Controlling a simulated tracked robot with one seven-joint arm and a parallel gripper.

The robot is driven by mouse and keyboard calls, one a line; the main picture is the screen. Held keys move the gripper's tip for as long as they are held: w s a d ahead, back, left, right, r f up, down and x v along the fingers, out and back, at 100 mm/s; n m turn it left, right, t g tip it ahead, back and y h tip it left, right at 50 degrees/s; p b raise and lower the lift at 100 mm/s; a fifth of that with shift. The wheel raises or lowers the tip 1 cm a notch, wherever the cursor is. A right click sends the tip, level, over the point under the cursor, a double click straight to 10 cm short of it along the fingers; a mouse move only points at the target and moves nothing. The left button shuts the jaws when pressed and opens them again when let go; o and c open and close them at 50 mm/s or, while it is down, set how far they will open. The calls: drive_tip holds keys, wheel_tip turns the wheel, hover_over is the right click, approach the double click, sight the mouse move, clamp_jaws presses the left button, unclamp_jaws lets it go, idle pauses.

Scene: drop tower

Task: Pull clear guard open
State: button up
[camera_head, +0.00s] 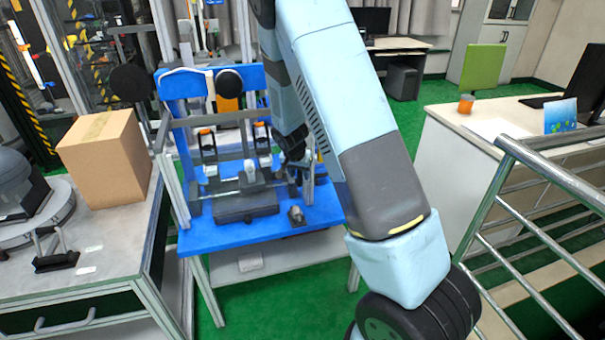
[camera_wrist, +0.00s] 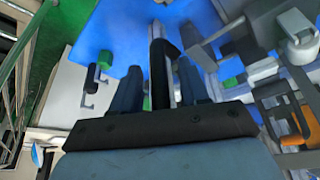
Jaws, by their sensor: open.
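The drop tower stands on a blue table (camera_head: 240,237), with a blue back panel and metal frame bars. I cannot clearly make out the clear guard's pane. My gripper (camera_head: 294,145) is at the right side of the tower's frame, partly hidden by my arm in the head view. In the wrist view my gripper (camera_wrist: 160,88) is open, with its two dark fingers apart. A dark upright bar with a pale metal edge (camera_wrist: 160,62) shows between the fingers; I cannot tell whether they touch it or whether it belongs to the guard.
A cardboard box (camera_head: 105,158) sits on the grey bench (camera_head: 90,282) at left. A metal railing (camera_head: 548,185) and a white desk (camera_head: 455,165) stand at right. A small grey object (camera_head: 296,215) lies on the blue table's front. Green floor is open in front.

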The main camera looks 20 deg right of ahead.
drive_tip(key=shift+f, duration=0.25)
drive_tip(key=shift+c, duration=0.2)
clamp_jaws()
idle(0.3)
